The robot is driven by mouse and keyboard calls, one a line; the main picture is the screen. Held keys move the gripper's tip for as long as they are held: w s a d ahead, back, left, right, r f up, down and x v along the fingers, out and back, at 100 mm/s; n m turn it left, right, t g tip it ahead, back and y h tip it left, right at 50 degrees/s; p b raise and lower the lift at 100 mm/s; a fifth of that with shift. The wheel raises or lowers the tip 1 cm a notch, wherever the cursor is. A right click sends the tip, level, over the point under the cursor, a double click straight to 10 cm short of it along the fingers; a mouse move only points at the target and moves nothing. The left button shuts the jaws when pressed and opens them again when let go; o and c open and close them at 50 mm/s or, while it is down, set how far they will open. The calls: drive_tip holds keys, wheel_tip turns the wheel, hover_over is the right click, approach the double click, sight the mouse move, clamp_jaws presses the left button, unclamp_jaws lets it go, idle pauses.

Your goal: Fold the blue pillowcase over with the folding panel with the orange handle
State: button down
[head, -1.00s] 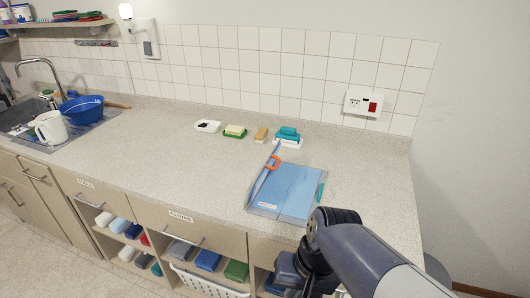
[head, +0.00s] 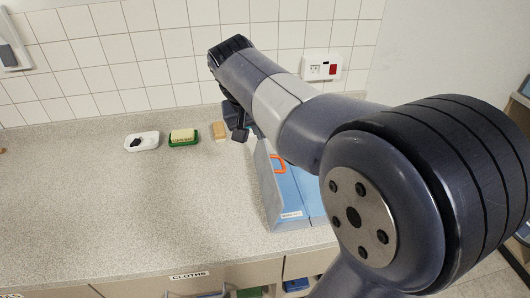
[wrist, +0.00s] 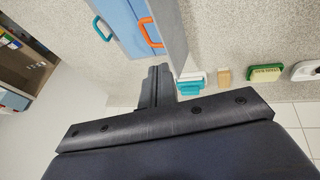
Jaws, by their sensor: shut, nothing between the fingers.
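The blue pillowcase (head: 309,190) lies on the folding board at the counter's front, partly hidden by my arm in the head view. It also shows in the wrist view (wrist: 122,22). The grey folding panel (head: 266,186) on its left side looks tilted up, and its orange handle (head: 279,165) is on it; the handle shows clearly in the wrist view (wrist: 150,32). A teal handle (wrist: 102,29) is on the board's other side. My gripper (head: 240,132) is shut and empty, beyond the board's back edge, apart from the orange handle. It shows at the wrist view's middle (wrist: 155,88).
The tiled wall with a socket (head: 322,67) closes the back.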

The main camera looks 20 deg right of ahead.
drive_tip(key=x, duration=0.9)
drive_tip(key=shift+s+d+p, duration=0.1)
drive_tip(key=shift+p, duration=0.25)
drive_tip(key=shift+s+d+f+p, duration=0.1)
drive_tip(key=shift+d+f+p, duration=0.1)
drive_tip(key=shift+d+f, duration=0.65)
drive_tip(key=shift+s+d+f+p, duration=0.15)
drive_tip(key=shift+d+f, duration=0.45)
drive_tip(key=shift+f, duration=0.45)
drive_tip(key=shift+w, duration=0.1)
drive_tip(key=shift+d+f+b, duration=0.6)
drive_tip(key=shift+d+b, duration=0.1)
drive_tip(key=shift+s, duration=0.25)
drive_tip(key=shift+r, duration=0.1)
